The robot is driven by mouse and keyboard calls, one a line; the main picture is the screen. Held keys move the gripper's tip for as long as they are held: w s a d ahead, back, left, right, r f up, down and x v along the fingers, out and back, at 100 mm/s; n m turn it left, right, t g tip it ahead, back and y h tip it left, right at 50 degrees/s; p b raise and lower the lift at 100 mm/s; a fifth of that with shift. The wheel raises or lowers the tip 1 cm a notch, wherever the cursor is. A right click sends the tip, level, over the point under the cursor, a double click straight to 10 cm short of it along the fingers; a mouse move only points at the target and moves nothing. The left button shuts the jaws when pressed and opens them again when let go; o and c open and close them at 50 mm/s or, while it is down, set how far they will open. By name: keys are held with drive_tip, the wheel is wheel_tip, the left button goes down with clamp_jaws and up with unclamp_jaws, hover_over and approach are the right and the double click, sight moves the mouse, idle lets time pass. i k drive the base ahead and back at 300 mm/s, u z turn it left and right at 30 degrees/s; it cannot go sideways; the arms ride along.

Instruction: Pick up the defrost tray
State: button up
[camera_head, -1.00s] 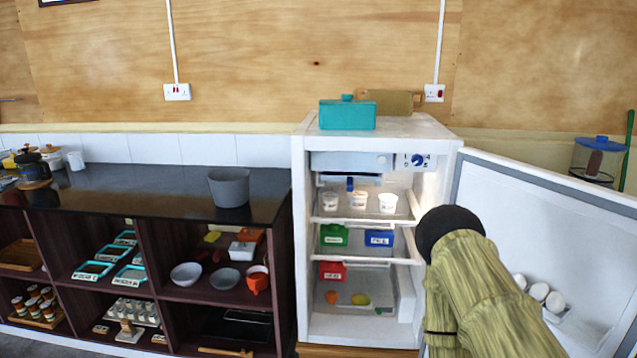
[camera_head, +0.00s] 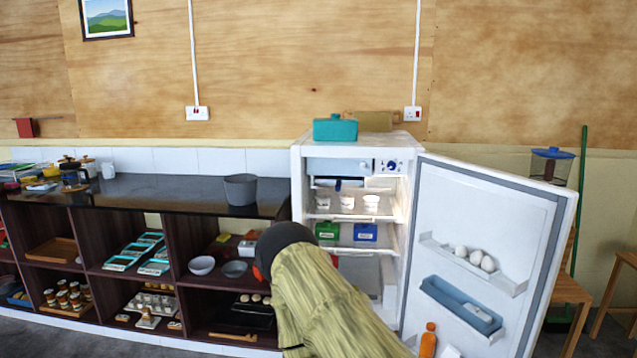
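The white fridge (camera_head: 299,215) stands open in the middle of the head view. Just under its freezer box (camera_head: 335,166) is a thin pale, bluish edge (camera_head: 352,183) that may be the defrost tray, but it is too small to be sure. A small dark blue thing is at its front. My arm, with a yellow-green sleeve and a black joint, reaches up in front of the fridge's lower left and the shelf unit. My gripper is not visible; the arm hides whatever lies beyond it.
White cups (camera_head: 371,202), a green box (camera_head: 327,231) and a blue box (camera_head: 365,232) stand on fridge shelves. The open door (camera_head: 478,235), with eggs and a blue bin, spreads right. A dark counter (camera_head: 150,190) with a grey pot (camera_head: 240,189) adjoins left.

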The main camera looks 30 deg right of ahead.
sight(339, 181)
drive_tip(key=u, duration=0.5)
drive_tip(key=i, duration=2.65)
drive_tip(key=z, duration=1.5)
drive_tip(key=i, duration=0.7)
drive_tip(key=z, duration=0.8)
